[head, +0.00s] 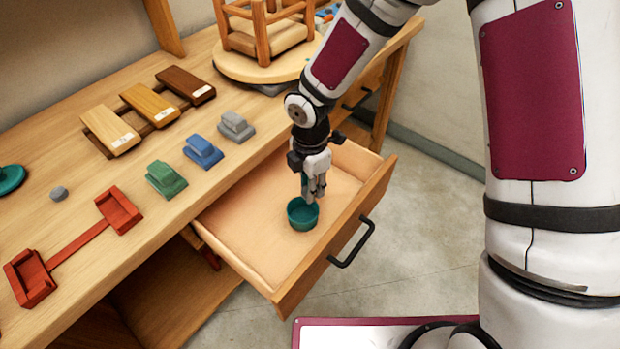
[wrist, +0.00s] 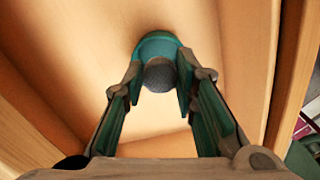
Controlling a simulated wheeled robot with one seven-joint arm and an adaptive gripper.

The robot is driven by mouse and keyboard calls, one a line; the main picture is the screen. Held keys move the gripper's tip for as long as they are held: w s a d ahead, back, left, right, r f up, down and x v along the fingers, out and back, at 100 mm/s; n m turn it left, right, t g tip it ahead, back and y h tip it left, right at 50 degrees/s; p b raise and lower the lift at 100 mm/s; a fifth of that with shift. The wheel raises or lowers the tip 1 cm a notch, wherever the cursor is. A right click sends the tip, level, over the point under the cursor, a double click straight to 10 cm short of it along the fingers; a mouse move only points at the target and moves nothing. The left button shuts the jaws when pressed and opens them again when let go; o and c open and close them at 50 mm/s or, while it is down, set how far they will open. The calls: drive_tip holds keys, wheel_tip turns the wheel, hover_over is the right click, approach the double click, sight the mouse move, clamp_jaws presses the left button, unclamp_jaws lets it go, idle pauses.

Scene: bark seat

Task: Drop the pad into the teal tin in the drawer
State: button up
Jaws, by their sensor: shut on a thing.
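The teal tin (head: 302,222) stands upright on the bottom of the open drawer (head: 255,235). It also shows in the wrist view (wrist: 155,40), just beyond my fingertips. My gripper (head: 313,194) points down over the tin, at or slightly above its rim. In the wrist view my gripper (wrist: 160,78) is shut on the pad (wrist: 159,76), a small dark grey round piece between the fingertips. The pad overlaps the tin's opening in that view.
The drawer's front with its black handle (head: 352,244) is pulled out from the bench. On the bench top are a red holder (head: 30,278), green (head: 166,178), blue (head: 203,151) and grey blocks (head: 236,126), wooden samples (head: 110,130) and a small grey piece (head: 59,193).

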drive_tip(key=shift+f, duration=0.15)
drive_tip(key=o, duration=0.8)
drive_tip(key=shift+c, duration=0.2)
wheel_tip(320, 180, up, 12)
idle(0.3)
